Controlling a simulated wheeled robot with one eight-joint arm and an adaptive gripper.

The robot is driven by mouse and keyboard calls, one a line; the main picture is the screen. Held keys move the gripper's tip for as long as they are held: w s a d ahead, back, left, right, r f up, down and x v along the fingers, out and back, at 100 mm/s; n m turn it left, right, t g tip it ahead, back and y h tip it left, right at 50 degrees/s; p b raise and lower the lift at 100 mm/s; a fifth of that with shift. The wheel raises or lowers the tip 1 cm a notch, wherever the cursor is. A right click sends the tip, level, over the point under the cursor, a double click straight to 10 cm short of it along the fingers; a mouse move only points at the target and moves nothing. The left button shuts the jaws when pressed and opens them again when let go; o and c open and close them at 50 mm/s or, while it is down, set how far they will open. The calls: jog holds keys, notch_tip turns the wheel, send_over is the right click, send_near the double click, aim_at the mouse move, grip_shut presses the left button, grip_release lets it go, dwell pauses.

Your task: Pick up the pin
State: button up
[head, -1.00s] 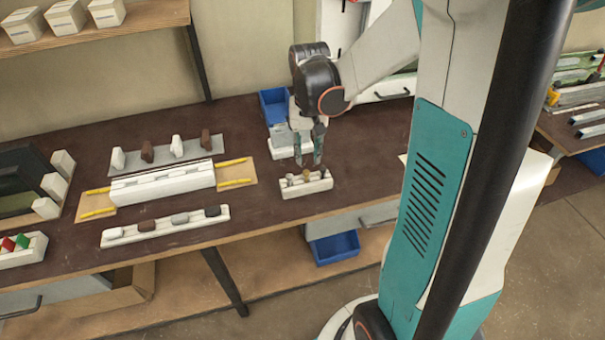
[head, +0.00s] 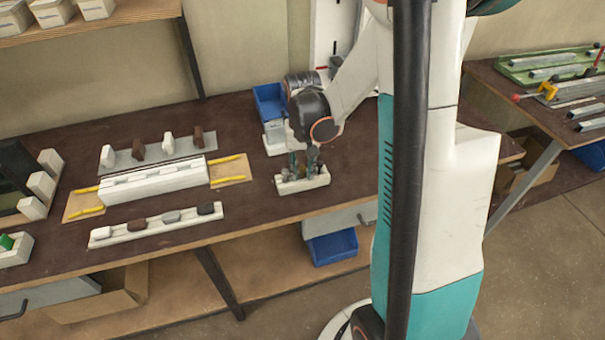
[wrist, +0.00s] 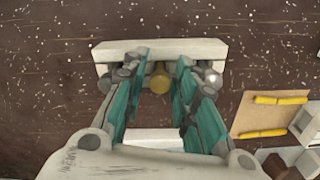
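A white pin holder (head: 318,181) stands near the front edge of the bench. In the wrist view the same holder (wrist: 160,46) bears several pins. A brass-coloured pin (wrist: 160,77) is in the middle, with a dark grey pin (wrist: 123,72) on the left and a silvery pin (wrist: 212,77) on the right. My gripper (wrist: 163,62) is open, its teal fingers on either side of the brass pin with gaps showing. In the head view my gripper (head: 304,163) is low over the holder and hides most of the pins.
To the left are a long white block (head: 150,179) and a white strip (head: 157,226) with several small pieces. A blue bin (head: 270,103) stands behind my gripper. The bench between block and holder is fairly clear.

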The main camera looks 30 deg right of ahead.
jog(key=shift+c, duration=0.6)
grip_shut()
jog(key=shift+r, duration=0.15)
